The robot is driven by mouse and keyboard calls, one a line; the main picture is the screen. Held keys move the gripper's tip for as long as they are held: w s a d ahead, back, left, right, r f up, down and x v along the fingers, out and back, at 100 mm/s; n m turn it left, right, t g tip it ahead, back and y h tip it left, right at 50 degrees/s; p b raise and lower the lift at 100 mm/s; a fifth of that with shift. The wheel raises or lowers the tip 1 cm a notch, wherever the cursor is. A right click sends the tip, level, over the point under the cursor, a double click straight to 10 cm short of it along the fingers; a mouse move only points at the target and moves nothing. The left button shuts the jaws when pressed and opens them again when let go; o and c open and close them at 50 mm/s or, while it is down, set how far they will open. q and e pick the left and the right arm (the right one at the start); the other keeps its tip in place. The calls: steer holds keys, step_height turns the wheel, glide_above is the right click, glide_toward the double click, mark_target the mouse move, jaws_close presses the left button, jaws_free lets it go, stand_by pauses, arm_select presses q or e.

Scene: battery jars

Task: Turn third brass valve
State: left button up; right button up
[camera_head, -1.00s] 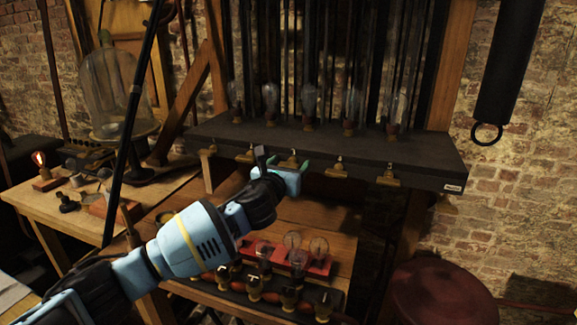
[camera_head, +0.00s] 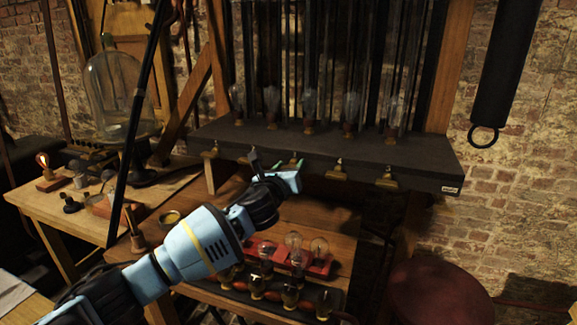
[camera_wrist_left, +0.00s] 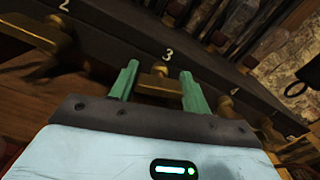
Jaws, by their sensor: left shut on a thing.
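A dark shelf (camera_head: 330,158) carries a row of brass valves along its front edge. The third brass valve (camera_wrist_left: 158,82), under the painted number 3, sits between the green fingers of my left gripper (camera_wrist_left: 160,88). The gripper is shut on it. In the head view my left gripper (camera_head: 276,163) reaches up from the lower left to the shelf's front and hides most of that valve. The second valve (camera_wrist_left: 55,40) is to its left in the wrist view. The fourth valve (camera_wrist_left: 228,105) is to its right, close to the right finger. My right gripper is out of view.
The fourth (camera_head: 337,172) and fifth (camera_head: 388,180) valves hang further right. Glass bulbs stand on the shelf. Below are a red board (camera_head: 318,264) with bulbs and a lower wooden table. A glass bell jar (camera_head: 118,88) stands left; a dark red round stool (camera_head: 440,292) stands right.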

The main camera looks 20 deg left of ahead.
arm_select(q)
steer(key=n, duration=0.3)
steer(key=shift+r+p, duration=0.1)
steer(key=shift+p, duration=0.3)
steer(key=n+p, duration=0.1)
steer(key=n, duration=0.7)
steer(key=shift+a+f+n, duration=0.1)
steer(key=shift+f+n, duration=0.15)
steer(key=shift+n, duration=0.15)
steer(key=shift+c, duration=0.2)
steer(key=shift+n, duration=1.5)
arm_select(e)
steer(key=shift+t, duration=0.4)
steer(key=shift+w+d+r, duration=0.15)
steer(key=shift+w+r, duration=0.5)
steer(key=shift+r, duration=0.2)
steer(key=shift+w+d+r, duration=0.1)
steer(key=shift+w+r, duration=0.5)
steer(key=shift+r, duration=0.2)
arm_select(q)
steer(key=shift+o, duration=0.2)
steer(key=o, duration=1)
steer(key=shift+c, duration=0.2)
steer(key=shift+p, duration=0.3)
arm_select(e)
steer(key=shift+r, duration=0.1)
